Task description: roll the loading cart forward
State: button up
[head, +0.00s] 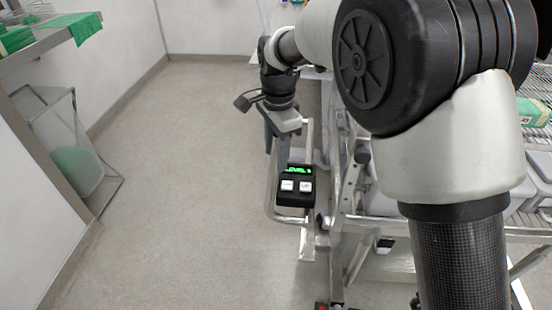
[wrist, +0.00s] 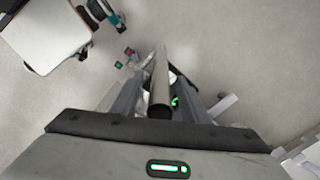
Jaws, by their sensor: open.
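The loading cart (head: 342,215) stands at the right of the aisle, partly hidden behind my arm. Its metal tube handle (head: 272,190) loops out on the left side, around a small black control box (head: 296,196) with a green display and two white buttons. My gripper (head: 270,147) is at the far upper part of this handle. In the wrist view my gripper (wrist: 160,95) is open, with a finger on each side of the handle tube (wrist: 160,80). I cannot tell whether either finger touches the tube.
Grey floor (head: 190,150) is clear to the left of the cart. A wire-framed bin (head: 75,155) with a green bag stands by the left wall, below a shelf with green cloths (head: 85,27). A green-wrapped package (head: 533,110) lies on a rack at right.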

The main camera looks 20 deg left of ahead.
notch_tip(320, 180, down, 2)
jog(key=shift+f, duration=0.15)
grip_shut()
dwell(1.5)
